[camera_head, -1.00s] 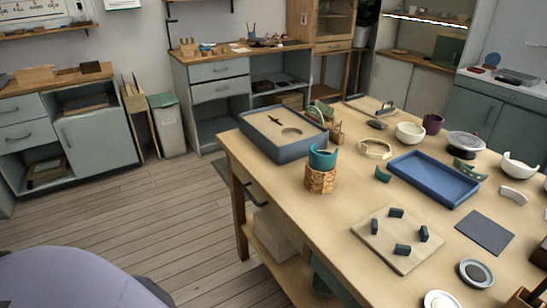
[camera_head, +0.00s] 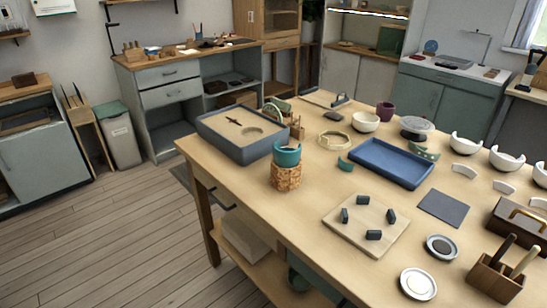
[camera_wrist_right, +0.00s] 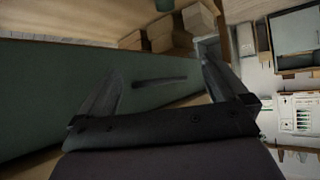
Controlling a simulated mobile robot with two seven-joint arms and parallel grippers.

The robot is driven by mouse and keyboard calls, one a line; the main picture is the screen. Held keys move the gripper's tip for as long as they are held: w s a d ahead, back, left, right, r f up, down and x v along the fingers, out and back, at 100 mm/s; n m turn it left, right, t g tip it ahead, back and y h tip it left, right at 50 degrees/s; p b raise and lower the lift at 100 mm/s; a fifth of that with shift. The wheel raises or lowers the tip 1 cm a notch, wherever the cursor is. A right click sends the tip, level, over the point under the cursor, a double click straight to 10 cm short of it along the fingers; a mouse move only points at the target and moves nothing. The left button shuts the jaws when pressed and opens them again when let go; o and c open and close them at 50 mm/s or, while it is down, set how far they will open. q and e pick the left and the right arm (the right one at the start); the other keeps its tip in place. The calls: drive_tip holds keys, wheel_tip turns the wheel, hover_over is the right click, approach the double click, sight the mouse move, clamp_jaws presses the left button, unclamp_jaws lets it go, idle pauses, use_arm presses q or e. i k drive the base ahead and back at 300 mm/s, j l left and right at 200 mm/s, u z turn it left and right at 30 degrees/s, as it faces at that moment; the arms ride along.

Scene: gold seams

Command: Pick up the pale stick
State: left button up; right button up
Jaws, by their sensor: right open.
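A pale stick (camera_head: 524,262) stands tilted in a wooden holder (camera_head: 494,283) at the lower right of the head view. A dark stick (camera_head: 504,248) leans in the same holder, to its left. Only the upper part of the pale stick shows; its lower end is hidden in the holder. My right gripper (camera_wrist_right: 160,68) shows only in the right wrist view, with its fingers apart and nothing between them. It is away from the pale stick, which is not in that view. My left gripper is in neither current view.
A brown box with a handle (camera_head: 520,224) stands just behind the holder. A white dish (camera_head: 418,284) and a round grey-rimmed dish (camera_head: 441,248) lie to its left. The wrist view shows a green panel (camera_wrist_right: 40,90) with a dark handle and boxes (camera_wrist_right: 180,30) beyond.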

sight(535, 250)
drive_tip(key=l+z, duration=0.15)
drive_tip(key=z, duration=1.35)
